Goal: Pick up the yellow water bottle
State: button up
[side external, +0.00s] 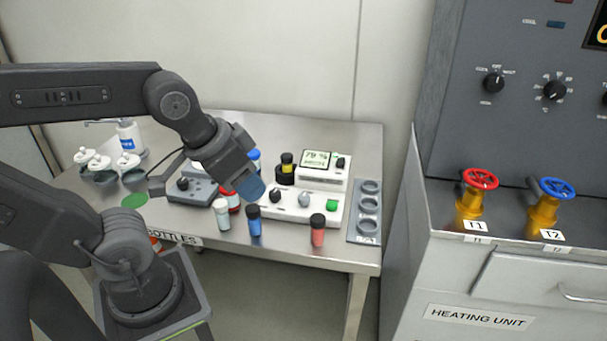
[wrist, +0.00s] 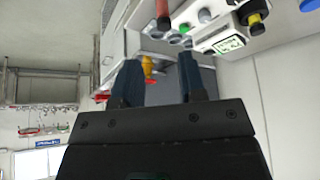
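A small bottle with a black cap and a yellow band (side external: 287,160) stands upright in a dark round holder at the back of the table, left of the white display device. It also shows at the top right of the wrist view (wrist: 254,18). My gripper (side external: 252,188) hangs over the table, to the left of and nearer than this bottle, not touching it. In the wrist view, the two fingers (wrist: 161,82) are spread apart with nothing held between them.
A white-capped bottle (side external: 222,214), a blue bottle (side external: 254,220) and a red bottle (side external: 317,230) stand along the front edge. A white control box (side external: 262,211) lies behind them. A grey rack (side external: 368,238) with round slots is at right. Flasks (side external: 130,170) stand at left.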

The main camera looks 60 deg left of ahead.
jog(key=o, duration=0.4)
jog(key=shift+o, duration=0.2)
jog(key=shift+r, duration=0.1)
jog(key=w+a+r+m+g+y, duration=0.1)
jog(key=w+a+r+m+g, duration=0.2)
jog(key=w, duration=0.4)
jog(key=m+g+y, duration=0.2)
jog(key=m+g, duration=0.4)
send_over(287, 156)
jog(key=w+d, duration=0.3)
jog(key=w, duration=0.1)
notch_tip(287, 156, down, 5)
jog(key=x, duration=1.3)
jog(key=shift+f, duration=0.15)
